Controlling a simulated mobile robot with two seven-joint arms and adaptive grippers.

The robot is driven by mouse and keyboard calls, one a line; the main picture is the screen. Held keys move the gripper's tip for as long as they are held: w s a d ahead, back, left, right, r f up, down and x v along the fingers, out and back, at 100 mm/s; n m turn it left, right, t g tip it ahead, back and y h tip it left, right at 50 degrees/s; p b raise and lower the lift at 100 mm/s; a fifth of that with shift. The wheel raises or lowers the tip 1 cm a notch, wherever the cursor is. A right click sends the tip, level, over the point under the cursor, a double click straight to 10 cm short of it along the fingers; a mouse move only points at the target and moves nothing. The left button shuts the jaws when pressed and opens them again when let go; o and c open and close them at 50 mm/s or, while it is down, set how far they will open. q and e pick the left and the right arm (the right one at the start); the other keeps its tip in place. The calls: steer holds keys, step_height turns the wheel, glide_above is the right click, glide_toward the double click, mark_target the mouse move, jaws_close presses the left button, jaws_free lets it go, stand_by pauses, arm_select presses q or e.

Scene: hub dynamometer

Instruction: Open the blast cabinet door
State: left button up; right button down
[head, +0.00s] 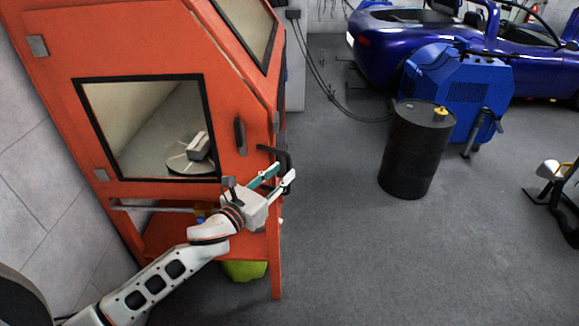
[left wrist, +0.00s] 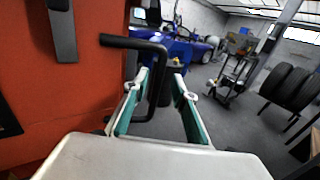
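The orange blast cabinet (head: 170,50) stands at the left in the head view, with a framed front window (head: 150,130). A black bent handle (head: 284,158) sticks out at its right side; it also shows in the left wrist view (left wrist: 158,75). My left gripper (head: 285,174) is open at this handle, fingers pointing to the right and away. In the left wrist view the handle's upright bar appears between the teal-padded fingers (left wrist: 162,80), closer to the left one. I cannot tell whether they touch. The cabinet door looks shut. My right gripper is not in view.
A second black handle (head: 240,135) is on the cabinet's front. A black drum (head: 415,155) stands to the right, by a blue machine (head: 455,85) and a blue car (head: 400,35). The grey floor (head: 340,230) between cabinet and drum is clear.

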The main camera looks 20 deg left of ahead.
mark_target(287, 168)
arm_select(q)
steer(key=shift+x, duration=2.15)
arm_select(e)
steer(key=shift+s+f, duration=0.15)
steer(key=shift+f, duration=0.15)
arm_select(q)
steer(key=shift+c, duration=0.4)
steer(key=c, duration=0.7)
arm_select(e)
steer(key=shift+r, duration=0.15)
arm_select(q)
steer(key=shift+s, duration=0.1)
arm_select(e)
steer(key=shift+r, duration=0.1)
